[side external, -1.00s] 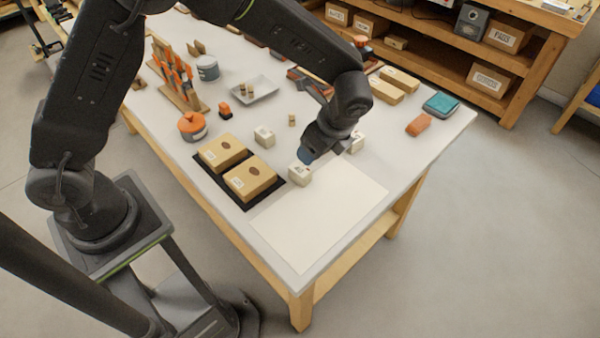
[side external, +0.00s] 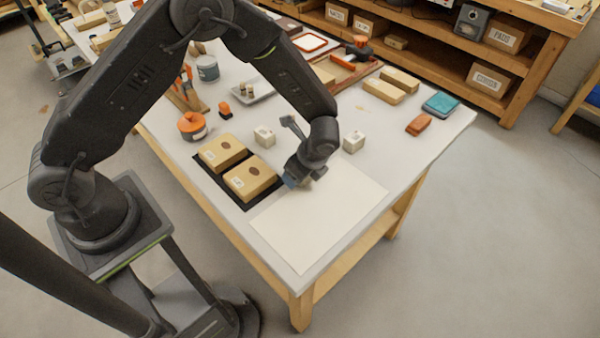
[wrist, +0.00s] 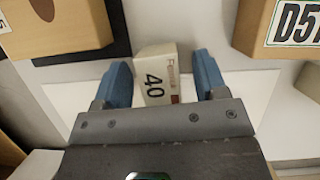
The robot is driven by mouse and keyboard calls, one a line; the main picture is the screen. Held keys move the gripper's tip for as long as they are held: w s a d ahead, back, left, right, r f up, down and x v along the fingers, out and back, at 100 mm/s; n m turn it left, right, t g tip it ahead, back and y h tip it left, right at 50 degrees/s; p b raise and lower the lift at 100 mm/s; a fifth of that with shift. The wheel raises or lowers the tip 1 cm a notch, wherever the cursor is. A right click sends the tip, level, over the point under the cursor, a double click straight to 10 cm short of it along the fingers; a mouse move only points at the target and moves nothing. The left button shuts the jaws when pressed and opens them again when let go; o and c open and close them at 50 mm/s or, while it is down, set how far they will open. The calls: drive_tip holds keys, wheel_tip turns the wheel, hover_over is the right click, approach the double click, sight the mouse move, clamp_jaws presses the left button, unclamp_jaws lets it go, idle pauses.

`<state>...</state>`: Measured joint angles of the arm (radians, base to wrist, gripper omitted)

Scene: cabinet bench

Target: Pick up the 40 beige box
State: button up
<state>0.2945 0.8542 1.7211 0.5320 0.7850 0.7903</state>
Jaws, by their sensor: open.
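The 40 beige box (wrist: 157,68) shows in the wrist view, with "40" printed on its pale face. It lies between the two blue fingertips of my gripper (wrist: 162,82), with gaps on both sides. My gripper is open, and I cannot tell how far the fingers reach down beside the box. In the side external view my gripper (side external: 293,182) is low over the bench at the back-left edge of the white sheet, and it hides most or all of the box.
Two tan boxes (side external: 250,178) lie on a black mat close left of my gripper. Small pale boxes stand nearby, one behind-left (side external: 264,136) and one to the right (side external: 354,142). The white sheet (side external: 320,225) in front is bare. An orange-lidded tin (side external: 192,126) stands farther left.

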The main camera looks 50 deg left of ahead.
drive_tip(key=shift+c, duration=0.5)
drive_tip(key=c, duration=1)
drive_tip(key=shift+o, duration=0.2)
drive_tip(key=shift+r, duration=0.1)
